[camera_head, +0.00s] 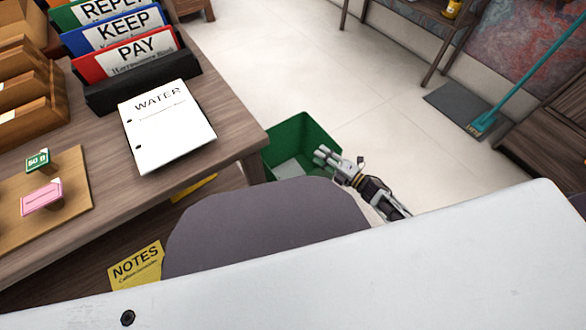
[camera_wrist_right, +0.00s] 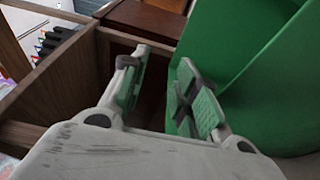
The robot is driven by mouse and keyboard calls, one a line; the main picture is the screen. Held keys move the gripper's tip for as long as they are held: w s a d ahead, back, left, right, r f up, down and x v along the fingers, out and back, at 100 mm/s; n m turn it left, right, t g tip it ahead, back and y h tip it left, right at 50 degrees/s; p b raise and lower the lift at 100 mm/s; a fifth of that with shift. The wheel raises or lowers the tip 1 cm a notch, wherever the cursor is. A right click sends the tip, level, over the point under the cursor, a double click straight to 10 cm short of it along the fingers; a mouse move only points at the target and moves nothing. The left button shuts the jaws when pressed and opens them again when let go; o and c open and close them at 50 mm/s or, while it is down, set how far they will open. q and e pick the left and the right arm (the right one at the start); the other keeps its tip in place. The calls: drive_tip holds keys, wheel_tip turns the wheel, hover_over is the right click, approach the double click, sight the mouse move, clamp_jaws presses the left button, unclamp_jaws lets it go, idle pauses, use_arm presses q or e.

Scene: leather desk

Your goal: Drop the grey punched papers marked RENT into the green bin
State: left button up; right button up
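The green bin (camera_head: 312,128) stands on the floor beyond the desk's right edge. A light grey sheet (camera_head: 287,170) lies inside it; no lettering on it is readable, so I cannot tell whether it is the RENT papers. No RENT marking shows anywhere. My right gripper (camera_head: 323,156) is at the bin's right side, in front of its rim. In the right wrist view the gripper (camera_wrist_right: 160,64) has its fingers apart with nothing between them, and the bin's green wall (camera_wrist_right: 225,45) is close by on the right. My left gripper is out of view.
White punched papers marked WATER (camera_head: 168,130) lie on the desk (camera_head: 225,115). A rack with PAY (camera_head: 130,58), KEEP and REPLY-like folders stands behind them. A yellow NOTES sheet (camera_head: 137,266) is lower down. Open floor (camera_head: 290,60) lies beyond the bin; a broom (camera_head: 525,75) stands far right.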

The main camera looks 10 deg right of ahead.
drive_tip(key=v, duration=1.1)
drive_tip(key=shift+s+d+r, duration=0.1)
drive_tip(key=shift+s, duration=0.1)
idle(0.9)
